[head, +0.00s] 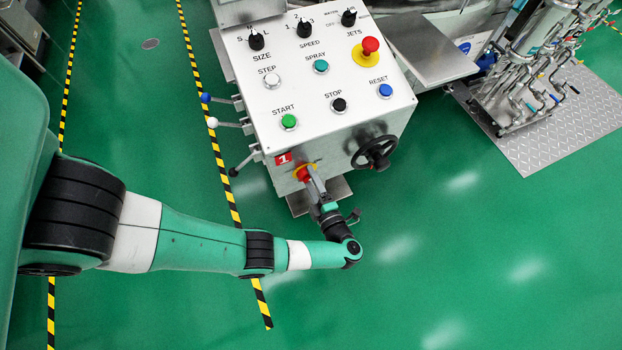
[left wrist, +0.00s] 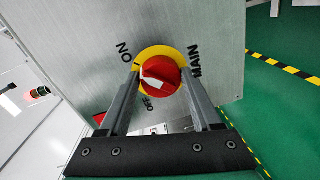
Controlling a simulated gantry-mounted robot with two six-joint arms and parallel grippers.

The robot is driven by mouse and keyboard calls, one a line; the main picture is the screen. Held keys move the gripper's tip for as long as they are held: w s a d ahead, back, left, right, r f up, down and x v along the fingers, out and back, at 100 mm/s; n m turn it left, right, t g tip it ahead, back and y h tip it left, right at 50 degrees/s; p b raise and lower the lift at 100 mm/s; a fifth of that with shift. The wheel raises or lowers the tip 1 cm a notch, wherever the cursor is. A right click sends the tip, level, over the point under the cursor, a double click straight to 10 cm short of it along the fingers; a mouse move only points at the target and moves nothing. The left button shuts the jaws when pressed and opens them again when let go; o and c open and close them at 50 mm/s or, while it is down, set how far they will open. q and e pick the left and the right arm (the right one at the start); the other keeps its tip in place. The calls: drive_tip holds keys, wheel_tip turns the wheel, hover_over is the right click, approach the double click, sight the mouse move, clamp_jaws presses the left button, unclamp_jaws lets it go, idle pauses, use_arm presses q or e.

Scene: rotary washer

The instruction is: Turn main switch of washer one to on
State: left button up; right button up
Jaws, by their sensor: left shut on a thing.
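The washer one control box (head: 310,85) has a red "1" label (head: 283,158) on its front face, beside the main switch. The main switch (head: 303,173) is a red knob on a yellow ring, partly hidden by my left gripper (head: 312,183). In the left wrist view the red knob (left wrist: 165,74) sits between the two fingers of my left gripper (left wrist: 158,76), which is shut on it. "ON" is at the upper left, "OFF" at the lower left and "MAIN" at the right. A white mark shows on the knob's left part. My right gripper is out of view.
A black handwheel (head: 374,152) sticks out right of the switch. Several levers with ball ends (head: 212,122) stick out on the box's left side. A red emergency button (head: 370,46) is on top. Green floor is clear in front.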

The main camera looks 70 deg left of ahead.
use_arm(q)
drive_tip(key=o, duration=1.4)
drive_tip(key=shift+d, duration=0.1)
drive_tip(key=d, duration=0.7)
drive_tip(key=w+d+r, duration=0.1)
drive_tip(key=d, duration=0.3)
drive_tip(key=shift+d+r+b, duration=0.1)
drive_tip(key=shift+d+b, duration=0.05)
drive_tip(key=shift+b, duration=0.2)
